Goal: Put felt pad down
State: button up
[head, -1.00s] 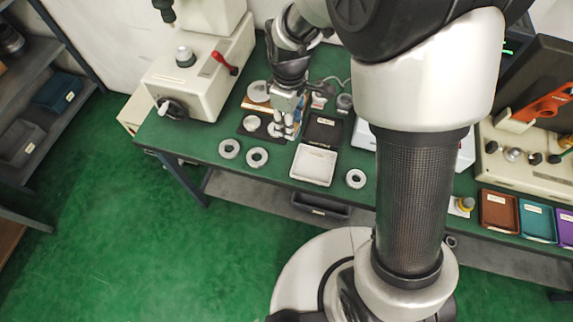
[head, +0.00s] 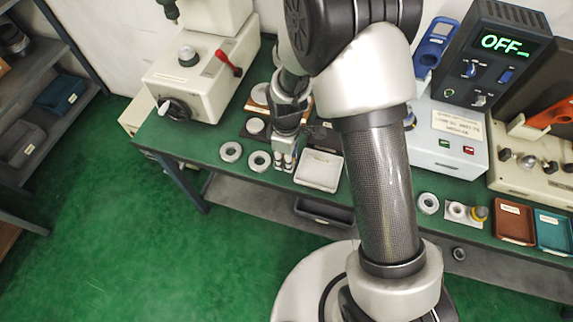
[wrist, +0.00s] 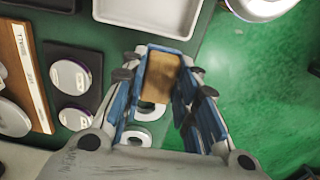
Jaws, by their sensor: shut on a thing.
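My gripper (wrist: 160,80) is shut on the felt pad (wrist: 160,77), a brown rectangular pad seen between the blue fingers in the wrist view. In the head view my gripper (head: 284,160) is over the front part of the green bench, between a grey ring (head: 259,161) and the white tray (head: 319,170). The pad cannot be made out there. In the wrist view pale rings (wrist: 134,139) lie below the fingers and are partly hidden by them. The pad's height above the bench is unclear.
A dark holder (wrist: 75,65) carries pale discs, beside a wooden labelled block (wrist: 26,75). Another ring (head: 231,152) lies at left. Right of my arm are a ring (head: 428,203), a brown tray (head: 515,222) and a boxy unit (head: 446,140). The bench's front edge is close.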

jog(key=shift+f+b, duration=0.5)
jog(key=shift+f, duration=1.4)
jog(key=shift+f, duration=0.15)
jog(key=o, duration=0.9)
jog(key=shift+o, duration=0.2)
